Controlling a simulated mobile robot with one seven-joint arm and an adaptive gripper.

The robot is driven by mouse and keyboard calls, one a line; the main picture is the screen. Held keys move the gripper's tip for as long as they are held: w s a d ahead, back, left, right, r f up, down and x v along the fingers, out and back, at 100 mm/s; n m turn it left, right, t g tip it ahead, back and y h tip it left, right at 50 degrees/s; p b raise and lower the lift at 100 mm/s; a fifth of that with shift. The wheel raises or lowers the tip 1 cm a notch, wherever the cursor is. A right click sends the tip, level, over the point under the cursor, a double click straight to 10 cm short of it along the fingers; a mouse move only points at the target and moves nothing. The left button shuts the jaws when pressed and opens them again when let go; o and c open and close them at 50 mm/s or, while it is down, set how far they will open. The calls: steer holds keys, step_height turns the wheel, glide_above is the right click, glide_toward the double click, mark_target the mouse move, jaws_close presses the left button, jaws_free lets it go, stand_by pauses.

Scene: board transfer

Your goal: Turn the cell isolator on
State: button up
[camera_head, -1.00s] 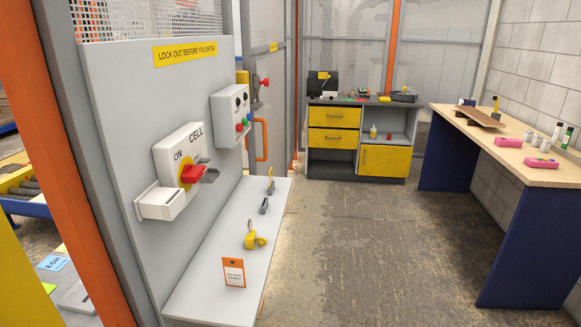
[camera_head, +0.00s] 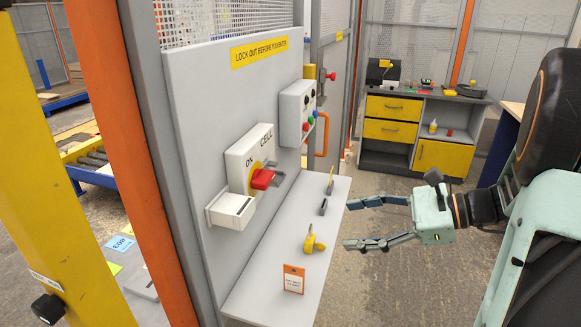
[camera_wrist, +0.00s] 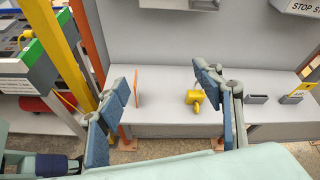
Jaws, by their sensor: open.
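The cell isolator (camera_head: 243,160) is a white box marked ON and CELL on the grey panel, with a red rotary handle (camera_head: 262,179) on a yellow disc. A grey hasp-like piece sits beside the handle. My gripper (camera_head: 346,224) is open and empty, right of the shelf and below the isolator's height in the head view, with its fingers pointing left toward the shelf. In the wrist view its two fingers (camera_wrist: 162,98) are spread apart, with the shelf beyond them. The isolator's handle is not visible in the wrist view.
The grey shelf (camera_head: 262,277) under the isolator holds a yellow padlock (camera_head: 313,243), an orange tag (camera_head: 293,279) and small dark items. A control box with coloured buttons (camera_head: 297,113) hangs right of the isolator. A yellow-drawer cabinet (camera_head: 390,130) stands behind.

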mark_target(270, 179)
steer(key=w+a+r+m+y, duration=0.1)
steer(key=w+a+r, duration=0.1)
steer(key=a, duration=0.3)
steer(key=w+a+r+m+y+p, duration=0.1)
steer(key=w+a+r+y, duration=0.1)
steer(key=a, duration=0.4)
steer(key=w+a+r+m+t+y, duration=0.1)
steer(key=w+a+r, duration=0.1)
steer(key=a, duration=0.4)
steer(key=shift+w+a+r, duration=0.15)
steer(key=shift+w+r, duration=0.05)
steer(key=shift+w, duration=0.25)
steer(key=c, duration=1.2)
steer(key=shift+o, duration=0.2)
